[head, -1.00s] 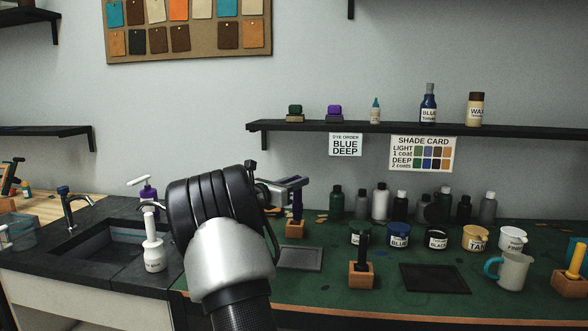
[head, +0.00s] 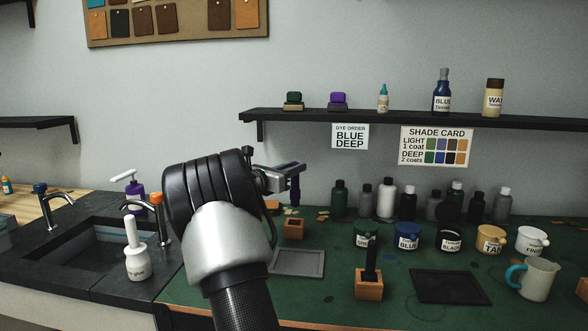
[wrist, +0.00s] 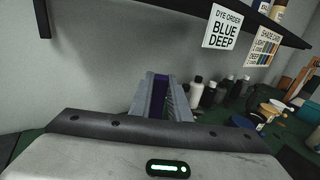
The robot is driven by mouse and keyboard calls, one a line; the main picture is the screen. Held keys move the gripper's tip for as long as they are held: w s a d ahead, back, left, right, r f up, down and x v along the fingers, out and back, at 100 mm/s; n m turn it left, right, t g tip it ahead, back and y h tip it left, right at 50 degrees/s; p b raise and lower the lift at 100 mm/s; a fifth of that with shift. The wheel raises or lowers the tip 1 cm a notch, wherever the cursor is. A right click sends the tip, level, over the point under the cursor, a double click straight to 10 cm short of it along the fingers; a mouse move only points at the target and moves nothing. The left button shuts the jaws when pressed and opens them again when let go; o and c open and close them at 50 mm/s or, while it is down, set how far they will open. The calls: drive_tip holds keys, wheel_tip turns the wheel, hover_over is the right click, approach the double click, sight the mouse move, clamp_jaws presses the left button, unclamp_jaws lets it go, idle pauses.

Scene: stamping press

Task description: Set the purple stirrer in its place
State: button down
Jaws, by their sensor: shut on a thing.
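My gripper (head: 294,169) is shut on the purple stirrer (head: 295,188), which hangs upright below the jaws in the head view. In the wrist view the purple stirrer (wrist: 160,83) shows between the two fingers (wrist: 166,98). A small wooden block holder (head: 293,230) stands on the green bench just below the stirrer, with a dark opening in its top and nothing standing in it. The stirrer's lower end appears above and apart from this block.
Dye jars such as the blue one (head: 407,237) and several bottles (head: 386,199) stand to the right. Grey tray (head: 298,263) and black tray (head: 450,287) lie flat on the bench. A shelf (head: 400,123) overhangs the back. The sink (head: 95,246) is at left.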

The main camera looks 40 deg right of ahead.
drive_tip(key=shift+a+f+b, duration=0.1)
drive_tip(key=shift+b, duration=0.6)
drive_tip(key=b, duration=0.4)
hover_over(293, 200)
drive_tip(key=f, duration=0.4)
drive_tip(key=shift+w+d+f, duration=0.1)
drive_tip(key=shift+d+f, duration=0.1)
drive_tip(key=shift+d, duration=0.05)
drive_tip(key=shift+r, duration=0.1)
drive_tip(key=shift+f, duration=2.85)
drive_tip(key=c, duration=1.6)
unclamp_jaws()
